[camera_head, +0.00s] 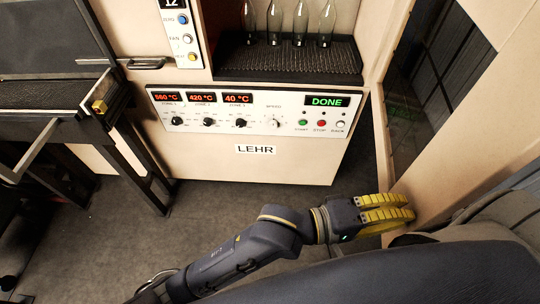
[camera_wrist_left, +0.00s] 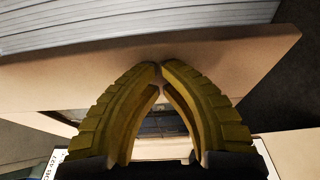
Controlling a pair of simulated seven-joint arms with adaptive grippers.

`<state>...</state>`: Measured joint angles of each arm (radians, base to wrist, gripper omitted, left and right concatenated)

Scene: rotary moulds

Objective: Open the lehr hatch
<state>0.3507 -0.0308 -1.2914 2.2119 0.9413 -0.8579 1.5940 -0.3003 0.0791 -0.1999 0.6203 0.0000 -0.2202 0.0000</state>
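The lehr (camera_head: 248,168) is a beige cabinet with a control panel reading DONE in green. Its chamber shows uncovered at the top, with several clear glass pieces (camera_head: 299,24) standing on a dark mesh belt (camera_head: 285,62). A beige panel with a dark window (camera_head: 425,75) stands at an angle right of the chamber; it looks like the lehr hatch, swung out. My left gripper (camera_head: 412,206) is at this panel's lower part, its yellow fingers pointing right. In the left wrist view the fingertips (camera_wrist_left: 160,69) meet with nothing seen between them, close to a beige surface (camera_wrist_left: 225,70). Contact is unclear. My right gripper is out of view.
A dark metal bench (camera_head: 60,125) with a brass-coloured block (camera_head: 99,107) stands at the left. A dark handle (camera_head: 146,64) sticks out left of the lehr panel. Grey floor (camera_head: 190,225) lies clear in front of the lehr.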

